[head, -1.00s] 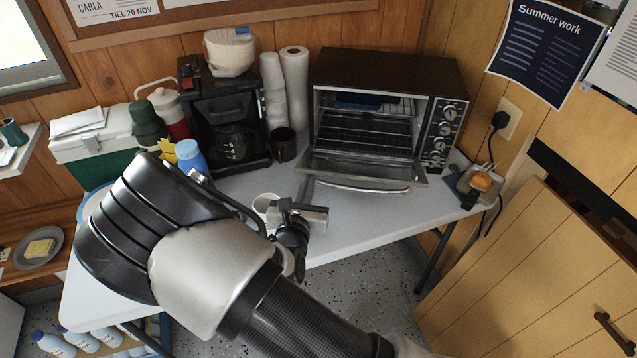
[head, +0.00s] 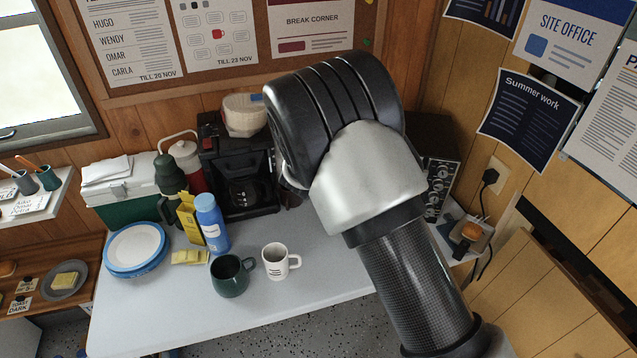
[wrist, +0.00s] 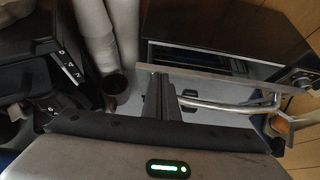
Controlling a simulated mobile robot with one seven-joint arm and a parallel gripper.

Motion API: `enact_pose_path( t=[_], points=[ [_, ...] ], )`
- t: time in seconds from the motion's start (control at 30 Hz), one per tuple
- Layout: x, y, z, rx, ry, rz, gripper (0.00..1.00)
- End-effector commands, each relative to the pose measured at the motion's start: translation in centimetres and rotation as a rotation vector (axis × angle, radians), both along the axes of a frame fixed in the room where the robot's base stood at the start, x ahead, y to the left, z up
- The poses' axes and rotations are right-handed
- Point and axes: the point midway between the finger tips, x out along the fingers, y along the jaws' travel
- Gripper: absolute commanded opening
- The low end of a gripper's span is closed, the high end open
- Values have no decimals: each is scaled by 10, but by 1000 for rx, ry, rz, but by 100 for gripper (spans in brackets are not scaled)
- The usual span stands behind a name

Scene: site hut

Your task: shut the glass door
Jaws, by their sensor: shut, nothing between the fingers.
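The toaster oven (head: 432,135) stands at the back right of the table. In the head view my arm hides its front and the glass door. In the wrist view the oven's dark top (wrist: 230,25) shows at the upper right. Below it runs the metal upper edge of the glass door (wrist: 215,78), with its curved handle (wrist: 225,106) in front.
A coffee maker (head: 237,165) stands left of the oven, with paper rolls (wrist: 108,30) between. A white mug (head: 278,262), green mug (head: 230,277) and blue bottle (head: 211,222) stand on the table (head: 320,275). The table's front middle is clear.

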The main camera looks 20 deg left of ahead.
Motion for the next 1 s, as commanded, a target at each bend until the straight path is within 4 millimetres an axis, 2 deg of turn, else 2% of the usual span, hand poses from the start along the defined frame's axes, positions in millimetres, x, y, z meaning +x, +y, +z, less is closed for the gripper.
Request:
enact_pose_path(
  t=[0.2,0.4,1.0],
  points=[
    [28,2,10,0,0,-1,0],
    [42,3,12,0,1,-1,0],
    [48,4,14,-1,1,-1,0]
  ],
)
